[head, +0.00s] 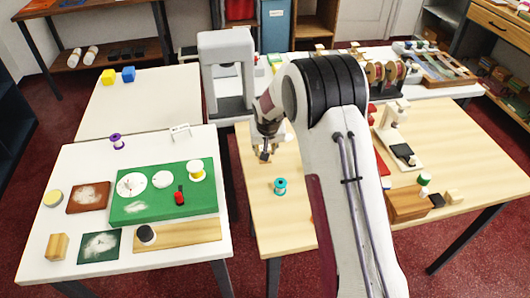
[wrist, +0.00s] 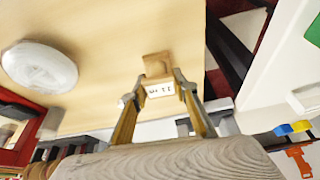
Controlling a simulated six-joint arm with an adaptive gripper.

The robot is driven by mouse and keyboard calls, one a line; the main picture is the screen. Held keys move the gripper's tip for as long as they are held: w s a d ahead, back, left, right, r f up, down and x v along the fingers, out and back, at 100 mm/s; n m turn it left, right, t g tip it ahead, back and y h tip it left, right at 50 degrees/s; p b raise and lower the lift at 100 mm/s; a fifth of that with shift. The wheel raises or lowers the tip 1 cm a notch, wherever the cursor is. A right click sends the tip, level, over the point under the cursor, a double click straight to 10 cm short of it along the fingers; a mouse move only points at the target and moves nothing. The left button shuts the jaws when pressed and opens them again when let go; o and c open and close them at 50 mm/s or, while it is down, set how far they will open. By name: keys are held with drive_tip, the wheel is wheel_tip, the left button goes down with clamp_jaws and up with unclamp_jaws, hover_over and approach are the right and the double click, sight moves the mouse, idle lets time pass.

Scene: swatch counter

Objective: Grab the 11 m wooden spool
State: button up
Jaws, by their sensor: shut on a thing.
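In the wrist view, my gripper (wrist: 162,88) is shut on a small pale wooden piece, the wooden spool (wrist: 157,64). A white label (wrist: 160,90) with dark marks, seemingly an 11, faces the camera between the fingertips. Most of the spool's shape is hidden, so I cannot tell whether it touches the table. In the head view, my gripper (head: 265,154) points down near the left edge of the light wooden table (head: 257,205), and the held spool is hardly visible there.
A white round thing (wrist: 40,66) lies beside the gripper on the wooden table. A teal spool (head: 280,186) stands nearer the front. My arm hides the table's middle.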

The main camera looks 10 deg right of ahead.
drive_tip(key=shift+r, duration=0.15)
drive_tip(key=shift+r, duration=4.85)
